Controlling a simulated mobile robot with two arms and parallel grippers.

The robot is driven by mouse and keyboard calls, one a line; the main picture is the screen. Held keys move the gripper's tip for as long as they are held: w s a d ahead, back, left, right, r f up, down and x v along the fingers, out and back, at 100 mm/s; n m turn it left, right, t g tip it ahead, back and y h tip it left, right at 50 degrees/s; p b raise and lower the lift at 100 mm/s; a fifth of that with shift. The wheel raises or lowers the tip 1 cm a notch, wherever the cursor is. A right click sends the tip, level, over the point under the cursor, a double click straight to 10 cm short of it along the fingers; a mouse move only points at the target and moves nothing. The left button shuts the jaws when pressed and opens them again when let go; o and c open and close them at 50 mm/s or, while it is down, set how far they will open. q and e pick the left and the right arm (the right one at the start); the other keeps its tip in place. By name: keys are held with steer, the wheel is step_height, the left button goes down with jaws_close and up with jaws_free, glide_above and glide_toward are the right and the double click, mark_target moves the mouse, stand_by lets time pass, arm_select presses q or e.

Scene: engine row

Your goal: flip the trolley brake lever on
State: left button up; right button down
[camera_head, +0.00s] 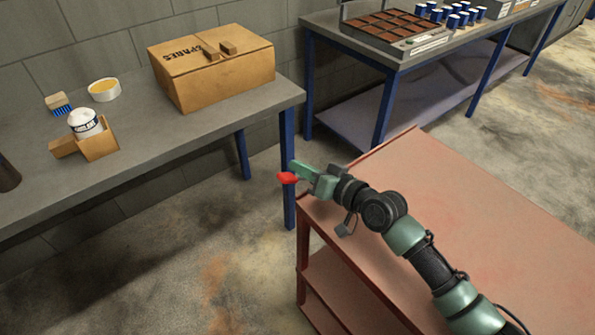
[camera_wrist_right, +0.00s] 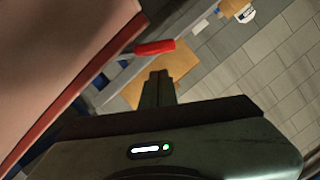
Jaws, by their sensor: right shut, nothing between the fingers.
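The red trolley (camera_head: 430,195) stands at the right in the head view, with its lower shelf under the top. Its brake lever (camera_head: 287,178) has a red grip that sticks out past the trolley's far left corner. In the wrist view the red grip (camera_wrist_right: 155,47) sits on a grey rod and lies just beyond the fingertips. My right gripper (camera_head: 297,168) is shut and empty beside the red grip. It shows from behind in the wrist view (camera_wrist_right: 158,76). I cannot tell if the fingers touch the lever. My left gripper is not in view.
A second bench (camera_head: 400,55) with blue legs stands behind the trolley. The trolley top is bare.

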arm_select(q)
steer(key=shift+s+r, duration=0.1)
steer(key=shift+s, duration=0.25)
arm_select(e)
steer(key=shift+s+a+f, duration=0.3)
steer(key=shift+a+f, duration=0.1)
steer(key=shift+f, duration=0.35)
